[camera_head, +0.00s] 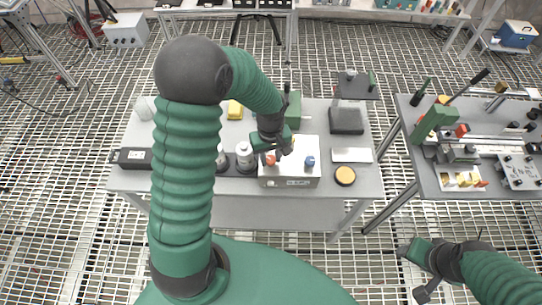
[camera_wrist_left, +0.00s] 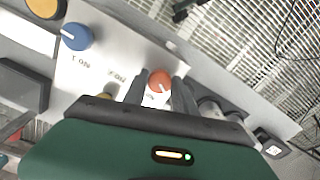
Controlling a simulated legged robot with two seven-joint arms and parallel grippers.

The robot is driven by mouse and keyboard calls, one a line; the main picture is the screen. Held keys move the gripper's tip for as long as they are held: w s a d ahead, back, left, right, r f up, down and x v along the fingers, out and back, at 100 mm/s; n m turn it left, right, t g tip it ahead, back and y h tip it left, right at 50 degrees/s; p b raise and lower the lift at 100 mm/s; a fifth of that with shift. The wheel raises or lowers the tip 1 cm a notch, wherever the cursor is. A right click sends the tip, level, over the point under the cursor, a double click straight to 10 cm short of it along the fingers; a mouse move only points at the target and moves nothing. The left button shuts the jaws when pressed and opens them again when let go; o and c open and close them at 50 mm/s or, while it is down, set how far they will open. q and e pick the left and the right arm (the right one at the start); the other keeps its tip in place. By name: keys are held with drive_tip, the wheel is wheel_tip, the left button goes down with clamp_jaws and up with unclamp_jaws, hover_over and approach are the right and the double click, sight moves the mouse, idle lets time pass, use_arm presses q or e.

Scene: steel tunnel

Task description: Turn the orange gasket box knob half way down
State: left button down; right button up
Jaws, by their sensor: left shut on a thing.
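The gasket box (camera_head: 291,168) is a white box with knobs on top, standing near the front edge of the grey table. Its orange knob (camera_head: 269,160) is at the box's left side; it also shows in the left wrist view (camera_wrist_left: 159,81). A blue knob (camera_head: 309,161) is at the box's right and also shows in the left wrist view (camera_wrist_left: 75,36). My left gripper (camera_head: 277,157) reaches down over the box, its two fingers on either side of the orange knob and shut on it. My right gripper (camera_head: 428,288) is at the lower right, away from the table; its jaws are unclear.
White-topped bottles (camera_head: 245,156) stand just left of the box. A black-and-yellow disc (camera_head: 345,175) and a white plate (camera_head: 352,155) lie to its right. A dark stand (camera_head: 346,119) is behind right. A second table (camera_head: 440,190) with tools stands at the right.

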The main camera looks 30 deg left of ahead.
sight(271, 159)
use_arm(q)
drive_tip(key=shift+w+a+r, duration=0.1)
drive_tip(key=shift+w+r, duration=0.15)
drive_tip(key=shift+w, duration=0.05)
drive_tip(key=c, duration=1.2)
unclamp_jaws()
drive_tip(key=shift+o, duration=0.9)
drive_tip(key=shift+s, duration=0.25)
drive_tip(key=shift+f, duration=0.1)
wheel_tip(271, 159, up, 17)
